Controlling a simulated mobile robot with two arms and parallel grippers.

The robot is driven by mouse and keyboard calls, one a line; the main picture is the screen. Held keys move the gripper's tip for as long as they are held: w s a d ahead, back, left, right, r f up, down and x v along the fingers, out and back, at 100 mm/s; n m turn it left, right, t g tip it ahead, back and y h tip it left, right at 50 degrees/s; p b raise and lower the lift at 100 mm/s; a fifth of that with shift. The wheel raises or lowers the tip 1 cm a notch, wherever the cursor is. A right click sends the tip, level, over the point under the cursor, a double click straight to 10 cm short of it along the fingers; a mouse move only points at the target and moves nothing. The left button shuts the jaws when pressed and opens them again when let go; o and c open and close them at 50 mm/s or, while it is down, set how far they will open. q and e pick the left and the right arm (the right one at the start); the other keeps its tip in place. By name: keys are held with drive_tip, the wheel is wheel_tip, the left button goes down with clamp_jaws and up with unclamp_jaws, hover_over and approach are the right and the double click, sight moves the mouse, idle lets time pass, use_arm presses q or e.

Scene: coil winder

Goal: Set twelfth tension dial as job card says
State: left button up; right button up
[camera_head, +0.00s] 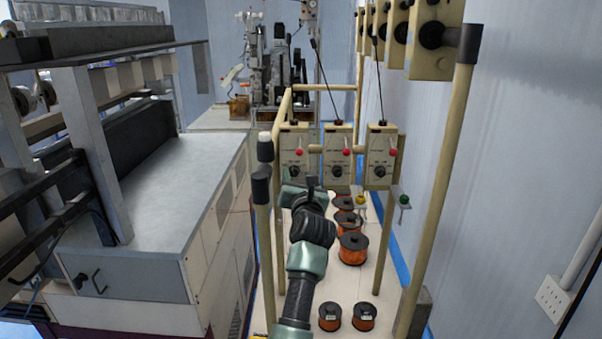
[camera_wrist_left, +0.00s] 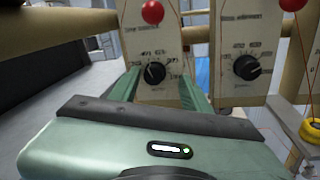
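Three cream tension boxes hang in a row in the head view, each with a black dial and a red ball. My left gripper (camera_head: 308,184) is in front of and just below the left box (camera_head: 293,143). In the left wrist view its two green fingers (camera_wrist_left: 161,82) are spread, one on each side of that box's black dial (camera_wrist_left: 154,73). I cannot tell whether they touch it. The middle box's dial (camera_wrist_left: 246,67) is to the right, clear of the fingers. The dial markings are too blurred to read. No job card can be made out. My right gripper is out of view.
Cream frame posts (camera_head: 447,170) stand around the boxes. More boxes (camera_head: 436,35) hang at the upper right. Orange wire spools (camera_head: 353,248) stand on the white base below. A grey-topped machine cabinet (camera_head: 180,165) fills the left side.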

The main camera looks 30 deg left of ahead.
use_arm(q)
drive_tip(key=shift+s+a+r, duration=0.1)
drive_tip(key=shift+s+r, duration=0.15)
drive_tip(key=shift+s, duration=0.25)
drive_tip(key=c, duration=0.7)
clamp_jaws()
drive_tip(key=shift+w, duration=0.1)
drive_tip(key=shift+n, duration=0.5)
drive_tip(key=n+b, duration=0.1)
drive_tip(key=n, duration=0.1)
drive_tip(key=shift+n, duration=0.4)
drive_tip(key=shift+r, duration=0.15)
drive_tip(key=o, duration=0.7)
unclamp_jaws()
drive_tip(key=shift+w, duration=0.1)
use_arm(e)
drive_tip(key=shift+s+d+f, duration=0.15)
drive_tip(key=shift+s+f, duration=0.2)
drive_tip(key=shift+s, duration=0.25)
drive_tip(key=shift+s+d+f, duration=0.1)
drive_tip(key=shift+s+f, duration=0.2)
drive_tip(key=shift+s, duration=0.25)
